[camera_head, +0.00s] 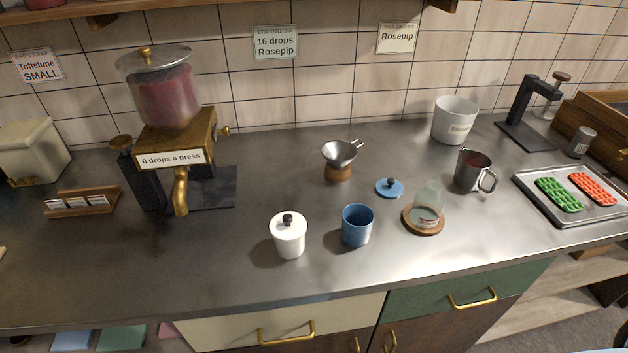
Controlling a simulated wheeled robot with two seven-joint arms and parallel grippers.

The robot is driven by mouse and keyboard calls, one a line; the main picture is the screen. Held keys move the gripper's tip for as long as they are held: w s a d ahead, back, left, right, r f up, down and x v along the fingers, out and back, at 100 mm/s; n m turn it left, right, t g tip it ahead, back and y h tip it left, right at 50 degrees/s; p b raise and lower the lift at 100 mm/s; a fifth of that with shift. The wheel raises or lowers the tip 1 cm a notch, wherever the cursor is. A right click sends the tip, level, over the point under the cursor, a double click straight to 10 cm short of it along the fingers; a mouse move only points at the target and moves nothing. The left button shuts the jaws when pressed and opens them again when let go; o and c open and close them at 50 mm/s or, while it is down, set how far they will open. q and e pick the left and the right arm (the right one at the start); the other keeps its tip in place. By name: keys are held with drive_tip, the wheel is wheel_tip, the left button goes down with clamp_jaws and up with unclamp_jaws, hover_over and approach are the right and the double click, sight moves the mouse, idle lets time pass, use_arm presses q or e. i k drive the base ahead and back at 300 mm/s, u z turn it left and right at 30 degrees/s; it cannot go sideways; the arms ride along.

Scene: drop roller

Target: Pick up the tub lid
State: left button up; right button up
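A blue lid (396,190) with a dark round knob lies flat on the metal counter, right of centre. An open blue tub (357,231) stands apart from it, nearer the counter's front edge and a little to the left. A white tub (289,241) stands left of the blue tub. Its white lid (279,222), with a black knob, is on it. Neither of my grippers is in view, so I cannot see their state.
A funnel on a wooden stand (339,172) is left of the blue lid. A dispenser (180,135) stands at left. The counter's front left is clear.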

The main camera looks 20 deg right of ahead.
sight(390, 188)
drive_tip(key=u, duration=1.25)
drive_tip(key=k, duration=0.9)
drive_tip(key=z, duration=1.2)
drive_tip(key=i, duration=0.5)
drive_tip(key=z, duration=0.05)
